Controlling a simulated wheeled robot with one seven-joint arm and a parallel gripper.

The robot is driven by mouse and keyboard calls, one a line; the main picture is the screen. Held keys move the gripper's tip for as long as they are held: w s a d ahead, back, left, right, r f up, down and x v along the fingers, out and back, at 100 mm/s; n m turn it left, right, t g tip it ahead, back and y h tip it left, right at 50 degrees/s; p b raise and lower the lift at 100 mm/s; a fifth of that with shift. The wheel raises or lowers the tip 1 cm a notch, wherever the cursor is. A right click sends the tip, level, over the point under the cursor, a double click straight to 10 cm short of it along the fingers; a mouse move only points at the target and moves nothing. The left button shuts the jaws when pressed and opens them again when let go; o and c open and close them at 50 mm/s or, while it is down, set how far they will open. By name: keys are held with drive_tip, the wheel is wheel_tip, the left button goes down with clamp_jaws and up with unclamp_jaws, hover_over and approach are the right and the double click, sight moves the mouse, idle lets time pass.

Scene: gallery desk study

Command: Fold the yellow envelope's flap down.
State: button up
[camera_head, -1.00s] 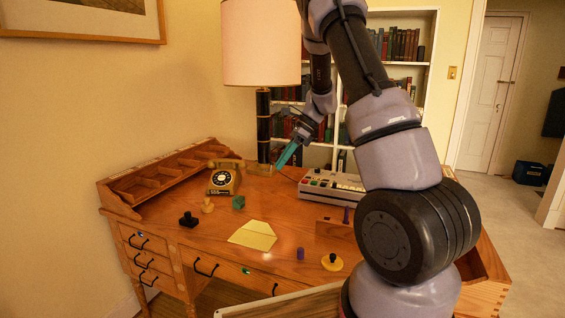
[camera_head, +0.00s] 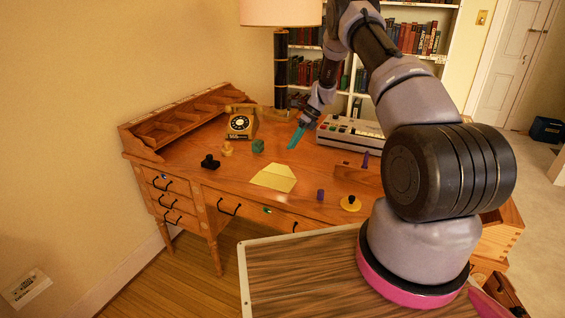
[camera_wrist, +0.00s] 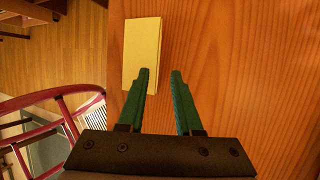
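The yellow envelope (camera_head: 273,180) lies on the wooden desk, near its front edge in the head view. A crease line crosses it, and a paler section lies on the far right side of that line. I cannot tell how far the flap stands up. The envelope also shows as a yellow rectangle at the top of the wrist view (camera_wrist: 141,45). My gripper (camera_head: 293,147), with teal fingers, is above the desk, behind and above the envelope in the head view. In the wrist view my gripper (camera_wrist: 160,74) has a clear gap between its fingertips, with nothing held.
Beside the envelope are a black stamp (camera_head: 210,162), a green block (camera_head: 257,147), a purple piece (camera_head: 320,195) and a yellow disc with a black knob (camera_head: 350,204). A telephone (camera_head: 241,122) and a grey keyed machine (camera_head: 350,132) stand farther back. A lamp (camera_head: 281,65) rises behind.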

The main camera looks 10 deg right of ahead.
sight(280, 169)
drive_tip(key=x, duration=0.9)
clamp_jaws()
idle(1.2)
